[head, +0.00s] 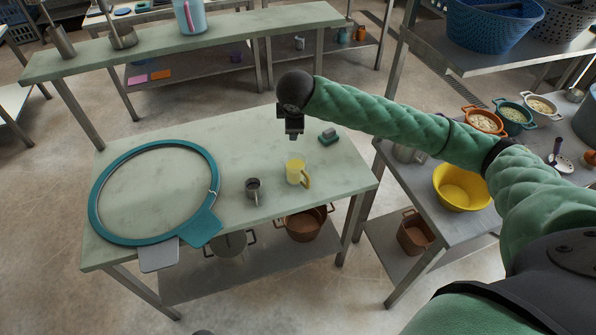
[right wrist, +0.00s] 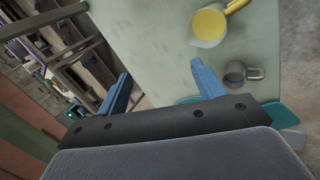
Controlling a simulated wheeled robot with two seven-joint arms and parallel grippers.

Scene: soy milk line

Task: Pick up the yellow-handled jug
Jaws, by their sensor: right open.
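The yellow-handled jug (head: 295,171) stands upright on the pale green table (head: 150,148), near its front right part. Its handle points to the right and front. In the right wrist view the jug (right wrist: 208,26) is at the top right, with a yellow handle and yellow inside. My right gripper (head: 294,137) is above the table, behind the jug and apart from it. In the right wrist view the blue fingers of my right gripper (right wrist: 162,88) are spread, with nothing between them. My left gripper is in neither view.
A metal cup (head: 253,189) stands left of the jug. A large teal-rimmed ring (head: 95,208) lies at the table's left. A yellow bowl (head: 462,187) sits on the right side table.

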